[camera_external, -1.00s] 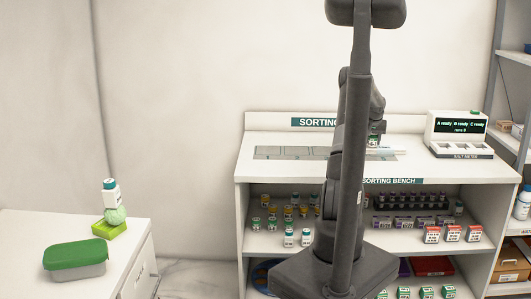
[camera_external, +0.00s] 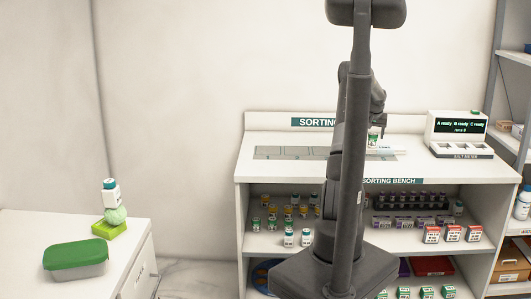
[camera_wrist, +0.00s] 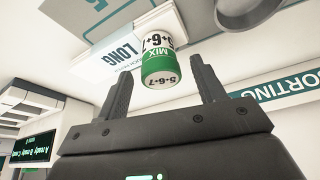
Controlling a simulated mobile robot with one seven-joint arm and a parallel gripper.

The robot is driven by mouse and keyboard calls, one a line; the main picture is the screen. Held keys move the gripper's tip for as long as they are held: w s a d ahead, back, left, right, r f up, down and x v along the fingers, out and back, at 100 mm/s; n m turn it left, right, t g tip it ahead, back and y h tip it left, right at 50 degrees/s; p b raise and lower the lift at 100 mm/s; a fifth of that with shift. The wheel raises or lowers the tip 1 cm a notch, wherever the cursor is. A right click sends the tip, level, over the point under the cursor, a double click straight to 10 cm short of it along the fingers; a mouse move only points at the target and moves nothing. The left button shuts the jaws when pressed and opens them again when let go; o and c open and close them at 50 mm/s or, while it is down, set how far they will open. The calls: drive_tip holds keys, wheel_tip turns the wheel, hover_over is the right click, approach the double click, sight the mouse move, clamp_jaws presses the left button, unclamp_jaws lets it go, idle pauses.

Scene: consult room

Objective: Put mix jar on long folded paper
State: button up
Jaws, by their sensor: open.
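The mix jar (camera_wrist: 163,64), white with a green band reading MIX, stands just beyond my fingertips in the wrist view. It also shows small on the sorting bench in the external view (camera_external: 373,141). The long folded paper (camera_wrist: 118,52) is white with a LONG label, seen beside and behind the jar. The jar overlaps it in the picture; its contact underneath is hidden. My gripper (camera_wrist: 160,65) is open, one finger on each side of the jar in the picture, with nothing gripped. In the external view my gripper (camera_external: 381,128) is just above the jar, partly behind my arm.
A meter with a green-lit display (camera_external: 458,132) stands at the bench's right. A grey marked mat (camera_external: 290,153) lies at the left. Shelves below hold several jars and boxes. Open air lies above the bench.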

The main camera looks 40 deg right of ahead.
drive_tip(key=v, duration=0.8)
drive_tip(key=w+a+r+n+t+y, duration=0.1)
drive_tip(key=w+a+r+n, duration=0.2)
drive_tip(key=a, duration=0.8)
drive_tip(key=w+a+r+t, duration=0.1)
drive_tip(key=w+a+r, duration=0.3)
drive_tip(key=a, duration=0.7)
drive_tip(key=w+a+r+n+y, duration=0.1)
drive_tip(key=w+a+r+n, duration=0.3)
drive_tip(key=a, duration=0.8)
drive_tip(key=s+a+n, duration=0.1)
drive_tip(key=s+a, duration=0.3)
drive_tip(key=a, duration=0.4)
drive_tip(key=s+a+n+t+y, duration=0.1)
drive_tip(key=s+a, duration=0.2)
drive_tip(key=a, duration=0.5)
drive_tip(key=s+a+n, duration=0.1)
drive_tip(key=s+a, duration=0.3)
drive_tip(key=a, duration=0.4)
drive_tip(key=s+a+f+n, duration=0.1)
drive_tip(key=s+a+f, duration=0.1)
drive_tip(key=s+a, duration=0.4)
drive_tip(key=shift+s+f+n+y, duration=0.3)
drive_tip(key=shift+s+y, duration=0.1)
drive_tip(key=shift+s, duration=0.1)
drive_tip(key=shift+r, duration=0.1)
